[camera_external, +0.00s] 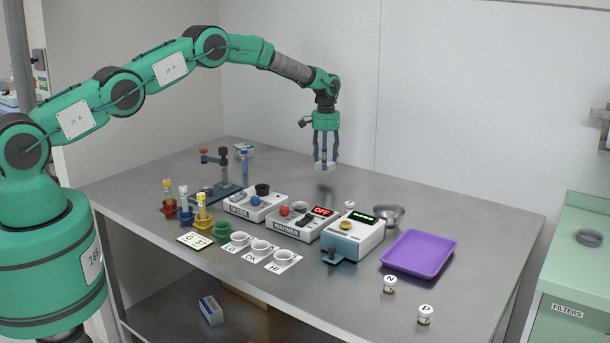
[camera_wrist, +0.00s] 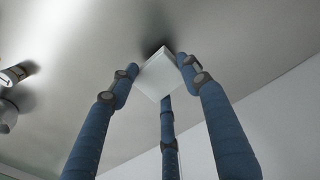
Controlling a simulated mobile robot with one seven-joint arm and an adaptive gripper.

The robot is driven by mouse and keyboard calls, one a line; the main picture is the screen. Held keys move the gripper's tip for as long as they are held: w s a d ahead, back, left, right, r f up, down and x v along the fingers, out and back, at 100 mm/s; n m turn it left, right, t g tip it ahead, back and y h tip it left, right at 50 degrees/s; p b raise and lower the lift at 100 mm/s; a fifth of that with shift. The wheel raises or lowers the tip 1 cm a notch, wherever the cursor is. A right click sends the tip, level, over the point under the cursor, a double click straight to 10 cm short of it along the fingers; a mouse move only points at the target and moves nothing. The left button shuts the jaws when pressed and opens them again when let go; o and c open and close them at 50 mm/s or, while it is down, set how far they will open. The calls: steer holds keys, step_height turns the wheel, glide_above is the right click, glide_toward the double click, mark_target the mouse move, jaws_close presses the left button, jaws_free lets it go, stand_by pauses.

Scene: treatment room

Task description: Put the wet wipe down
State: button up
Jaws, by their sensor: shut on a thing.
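My gripper (camera_external: 325,160) is shut on a small white square, the wet wipe (camera_external: 322,167). In the external view it holds the wipe above the back part of the metal table (camera_external: 400,210), and a dark shadow lies on the table below it. In the wrist view the blue fingers (camera_wrist: 160,75) close around the white wipe (camera_wrist: 160,76), with the grey table surface behind it. The wipe is apart from the table.
A mixer (camera_external: 255,203), a warmer (camera_external: 302,222) and a device with a green display (camera_external: 352,238) stand in front of my gripper. A metal bowl (camera_external: 389,215) and a purple tray (camera_external: 419,254) are to the right.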

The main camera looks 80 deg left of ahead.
steer(key=shift+f, duration=1.8)
steer(key=shift+f+b, duration=0.15)
steer(key=shift+b, duration=0.15)
steer(key=o, duration=0.8)
step_height(320, 180, up, 12)
steer(key=shift+r+p, duration=0.2)
steer(key=shift+p, duration=0.45)
